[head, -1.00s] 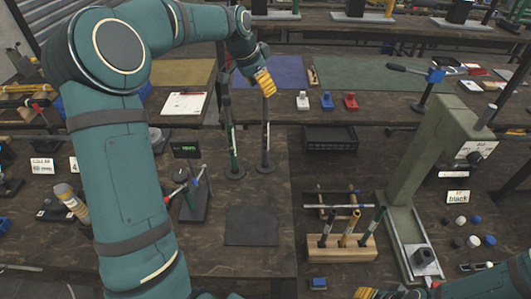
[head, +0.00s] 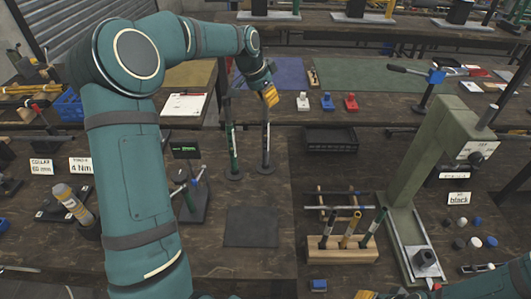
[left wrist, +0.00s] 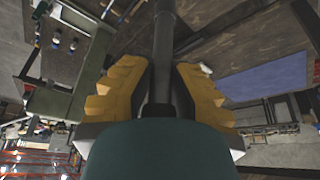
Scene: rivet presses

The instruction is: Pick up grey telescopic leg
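The grey telescopic leg (head: 266,148) stands upright on its round base on the bench in the head view. My left gripper (head: 270,97) is at its top end, with yellow fingers pointing down. In the left wrist view the dark grey tube (left wrist: 163,45) runs between the two fingers of my left gripper (left wrist: 164,68). The pads lie close along both sides of the tube and look shut on it; any thin gap is hard to see. The leg's base still appears to rest on the bench.
A green leg (head: 233,150) stands close to the left of the grey leg. A dark flat mat (head: 250,227) lies in front. A wooden rack (head: 340,250) with upright tools and a green press (head: 435,150) stand to the right. A black tray (head: 332,139) lies behind the rack.

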